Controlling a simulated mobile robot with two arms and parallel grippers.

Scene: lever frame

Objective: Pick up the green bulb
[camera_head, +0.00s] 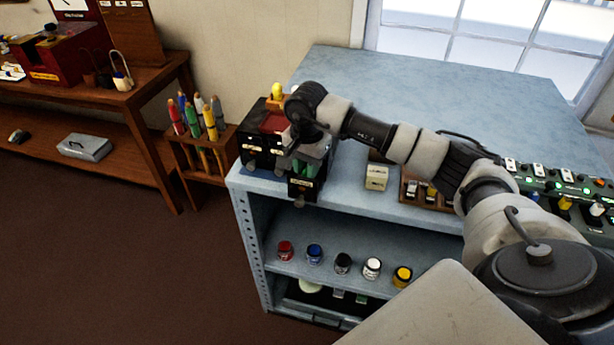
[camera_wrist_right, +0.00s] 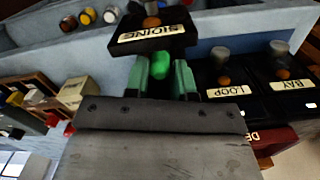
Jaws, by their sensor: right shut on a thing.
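The green bulb (camera_wrist_right: 160,63) shows between the two fingers of my right gripper (camera_wrist_right: 160,80) in the right wrist view. The gripper is shut on it, beside a black block labelled SIDING (camera_wrist_right: 152,33). In the head view my right gripper (camera_head: 306,167) points down at the front left of the blue bench (camera_head: 400,75), over a black labelled box. The bulb is hard to tell apart there from the greenish fingers. I cannot tell whether the bulb touches the block. My left gripper is not in view.
Black blocks labelled LOOP (camera_wrist_right: 228,92) and BAY (camera_wrist_right: 285,86) stand close beside the gripper. A cream box (camera_head: 376,177) and a green control panel (camera_head: 560,183) are to the right. Coloured jars (camera_head: 343,264) stand on the shelf below. The bench's back is clear.

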